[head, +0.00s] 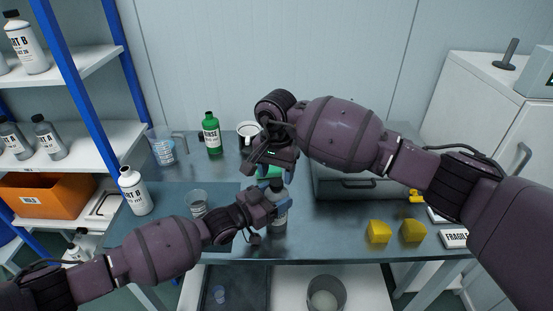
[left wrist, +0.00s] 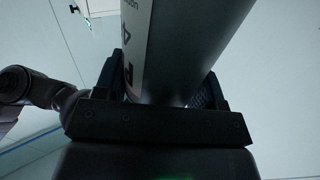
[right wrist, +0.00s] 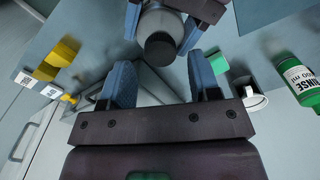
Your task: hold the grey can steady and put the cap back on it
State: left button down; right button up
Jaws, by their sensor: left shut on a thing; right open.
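The grey can (head: 280,215) stands upright at the front middle of the workbench. My left gripper (head: 271,196) is shut around its upper body from the left. The can's grey side and label fill the left wrist view (left wrist: 185,45) between the fingers. A dark round cap (right wrist: 160,47) shows at the top of the can in the right wrist view; I cannot tell whether it is fully seated. My right gripper (head: 275,170) is open just above the can. Its blue fingers (right wrist: 162,66) are apart and empty, on either side of the cap's line.
A green rinse bottle (head: 211,134), a white mug (head: 248,130) and a beaker (head: 162,148) stand behind. A glass (head: 197,203) stands left of the can. A white bottle (head: 135,192) is at the left edge.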

jog(key=shift+f, duration=1.35)
